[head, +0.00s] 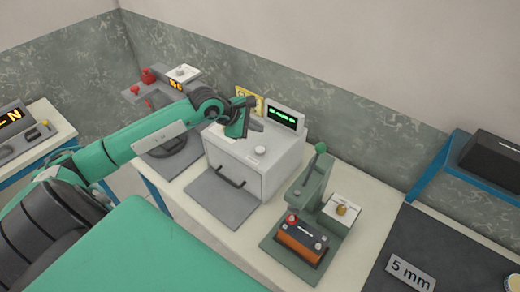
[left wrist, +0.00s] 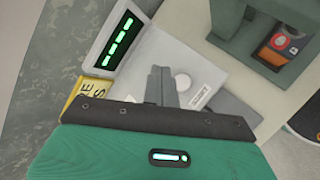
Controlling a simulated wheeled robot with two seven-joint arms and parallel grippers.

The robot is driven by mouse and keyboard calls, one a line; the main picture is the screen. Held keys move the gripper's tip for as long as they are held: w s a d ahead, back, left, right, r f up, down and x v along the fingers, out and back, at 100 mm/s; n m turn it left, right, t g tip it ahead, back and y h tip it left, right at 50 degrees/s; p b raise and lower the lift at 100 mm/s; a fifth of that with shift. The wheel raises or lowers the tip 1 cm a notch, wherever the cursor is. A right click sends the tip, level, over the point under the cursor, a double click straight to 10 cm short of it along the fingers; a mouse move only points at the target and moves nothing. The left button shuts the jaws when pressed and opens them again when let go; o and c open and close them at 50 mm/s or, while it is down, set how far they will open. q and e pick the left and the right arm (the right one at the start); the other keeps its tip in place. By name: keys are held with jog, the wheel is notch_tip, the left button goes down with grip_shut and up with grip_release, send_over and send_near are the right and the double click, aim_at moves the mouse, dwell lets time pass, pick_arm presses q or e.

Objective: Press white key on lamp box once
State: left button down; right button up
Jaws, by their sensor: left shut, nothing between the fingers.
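The light grey box (head: 235,157) stands on the bench, with a dark panel of lit green bars (head: 284,118) at its back. A round white key (head: 260,150) sits on its top; it also shows in the left wrist view (left wrist: 183,82), beside a small printed label. My left gripper (head: 256,126) is above the box top, behind the white key in the head view. In the left wrist view its fingers (left wrist: 161,84) are together and empty, just left of the key. I cannot tell how high above the top they are. My right gripper is out of view.
A green lever press (head: 316,187) with an orange-black battery (head: 301,240) stands right of the box. A device with red knobs (head: 148,76) is behind left.

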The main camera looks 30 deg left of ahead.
pick_arm(q)
jog(key=b, duration=0.2)
send_over(257, 150)
notch_tip(257, 150, down, 5)
jog(key=shift+s+f, duration=0.1)
jog(key=shift+f, duration=0.1)
jog(key=shift+f+b, duration=0.45)
jog(key=shift+b, duration=0.15)
dwell(0.6)
dwell(0.7)
jog(key=shift+f+b, duration=0.4)
jog(key=shift+b, duration=0.35)
